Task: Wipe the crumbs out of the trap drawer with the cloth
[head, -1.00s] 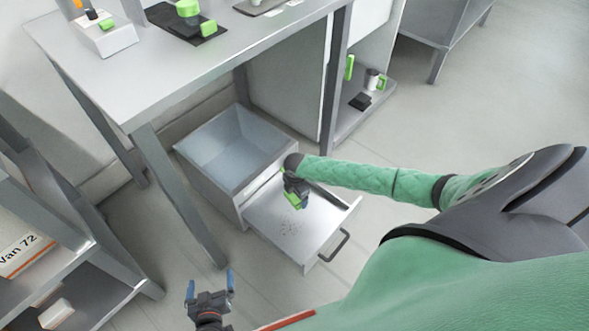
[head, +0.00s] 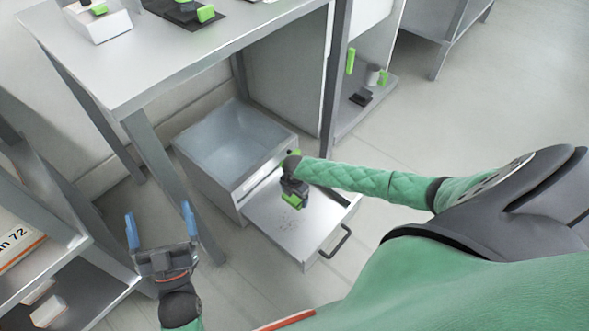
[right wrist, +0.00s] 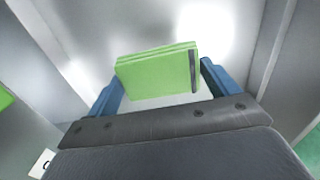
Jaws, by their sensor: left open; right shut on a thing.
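The trap drawer (head: 318,228) is pulled out, a shallow pale metal tray with a dark handle at its front. Dark crumbs (head: 286,238) lie on its floor toward the near left. My right gripper (head: 295,200) is over the drawer, shut on a green folded cloth (right wrist: 158,70). In the right wrist view the cloth sits between the blue fingertips, with pale metal behind it; I cannot tell whether it touches the drawer floor. My left gripper (head: 160,230) is open and empty, left of the drawer in front of the table leg.
A grey table (head: 150,75) with green-handled items is above at the back left. A shelf (head: 60,255) stands at the left.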

